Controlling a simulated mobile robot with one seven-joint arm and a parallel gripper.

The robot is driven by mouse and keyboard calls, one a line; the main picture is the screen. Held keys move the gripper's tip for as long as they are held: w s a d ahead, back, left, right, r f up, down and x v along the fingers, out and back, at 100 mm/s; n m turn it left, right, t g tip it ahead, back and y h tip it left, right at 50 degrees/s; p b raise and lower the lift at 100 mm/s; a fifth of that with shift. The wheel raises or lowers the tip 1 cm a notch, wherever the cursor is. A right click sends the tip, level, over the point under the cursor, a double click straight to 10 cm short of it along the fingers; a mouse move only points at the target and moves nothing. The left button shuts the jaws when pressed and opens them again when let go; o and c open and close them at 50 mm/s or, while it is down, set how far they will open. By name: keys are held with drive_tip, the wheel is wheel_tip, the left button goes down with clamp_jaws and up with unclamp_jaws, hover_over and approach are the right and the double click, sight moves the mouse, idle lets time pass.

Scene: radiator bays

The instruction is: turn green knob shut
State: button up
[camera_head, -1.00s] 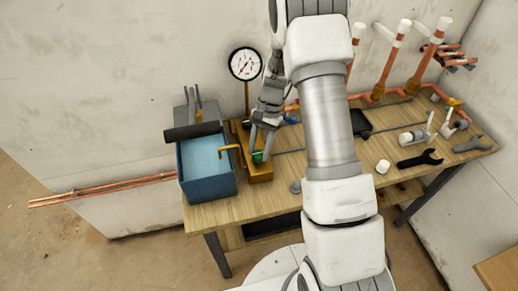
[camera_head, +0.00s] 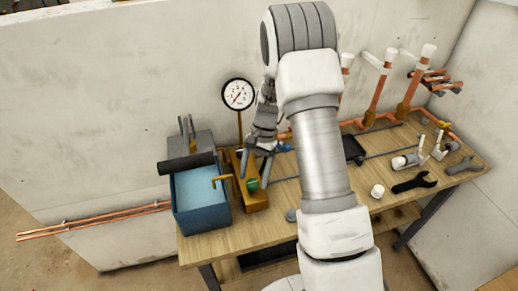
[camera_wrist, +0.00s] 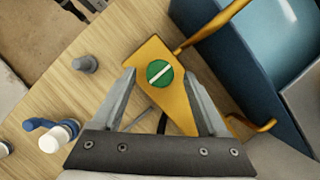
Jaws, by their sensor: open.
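The green knob (camera_head: 253,185) is round, with a pale bar across its face. It sits on a brass-yellow block (camera_head: 255,203) beside the blue tank. In the wrist view the knob (camera_wrist: 159,73) lies between the fingertips, its bar slanting from lower left to upper right. My gripper (camera_head: 256,178) is open, pointing down at the block. In the wrist view my gripper (camera_wrist: 158,80) has one finger on each side of the knob, with gaps showing. Whether the fingertips are level with the knob or above it, I cannot tell.
A round gauge (camera_head: 238,94) stands behind.

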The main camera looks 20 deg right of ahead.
drive_tip(key=v, duration=1.6)
drive_tip(key=shift+r, duration=0.15)
drive_tip(key=s+a+r+n+t+h, duration=0.2)
drive_tip(key=s+a+r+n+t, duration=0.2)
drive_tip(key=s+r, duration=0.85)
drive_tip(key=s+a+n+t+h, duration=0.1)
drive_tip(key=s+n+t, duration=0.3)
drive_tip(key=s, duration=0.9)
drive_tip(key=shift+a+r+n+t, duration=0.15)
drive_tip(key=shift+r+n+t, duration=0.25)
drive_tip(key=shift+n, duration=0.2)
